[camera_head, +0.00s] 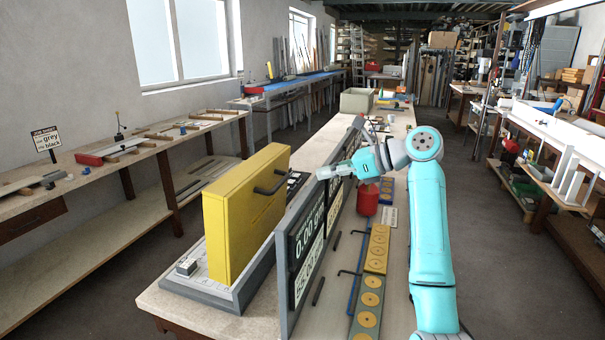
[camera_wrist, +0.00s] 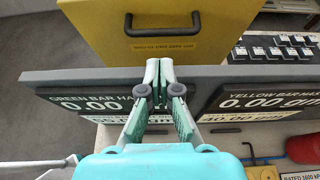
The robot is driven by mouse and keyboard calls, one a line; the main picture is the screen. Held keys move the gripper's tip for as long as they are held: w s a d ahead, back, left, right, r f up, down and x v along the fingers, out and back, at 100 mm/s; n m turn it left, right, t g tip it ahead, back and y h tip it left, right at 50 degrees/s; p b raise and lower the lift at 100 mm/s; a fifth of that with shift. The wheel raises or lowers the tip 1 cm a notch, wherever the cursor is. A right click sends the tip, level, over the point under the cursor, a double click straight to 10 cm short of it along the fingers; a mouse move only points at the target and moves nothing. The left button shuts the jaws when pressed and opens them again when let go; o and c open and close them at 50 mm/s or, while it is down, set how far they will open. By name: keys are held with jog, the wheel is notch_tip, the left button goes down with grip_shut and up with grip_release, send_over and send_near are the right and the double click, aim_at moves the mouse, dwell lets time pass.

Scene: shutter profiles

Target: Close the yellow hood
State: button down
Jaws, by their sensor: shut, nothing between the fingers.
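The yellow hood (camera_head: 240,220) stands upright on a grey base (camera_head: 225,292) at the near left of the bench, its broad face towards the display panel. A dark bar handle (camera_head: 270,184) sticks out from that face. In the wrist view the hood (camera_wrist: 95,40) fills the upper part, with its handle (camera_wrist: 162,30) near the middle above a small label. My gripper (camera_head: 322,173) is at the panel's top edge, to the right of the hood. In the wrist view my gripper (camera_wrist: 158,68) has its fingertips together and empty, below the handle in the picture and apparently clear of it.
A long dark display panel (camera_head: 291,262) with readouts runs beside the hood, under my gripper. A red cylinder (camera_head: 367,200) and a yellow strip with round discs (camera_head: 372,285) are right of it. Small dark blocks (camera_wrist: 265,52) lie beyond the panel. A grey bin (camera_head: 356,100) stands farther back.

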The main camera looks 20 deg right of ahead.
aim_at(281, 184)
jog(key=x, duration=0.9)
jog(key=shift+w+a+f, duration=0.1)
jog(key=shift+a+f, duration=0.05)
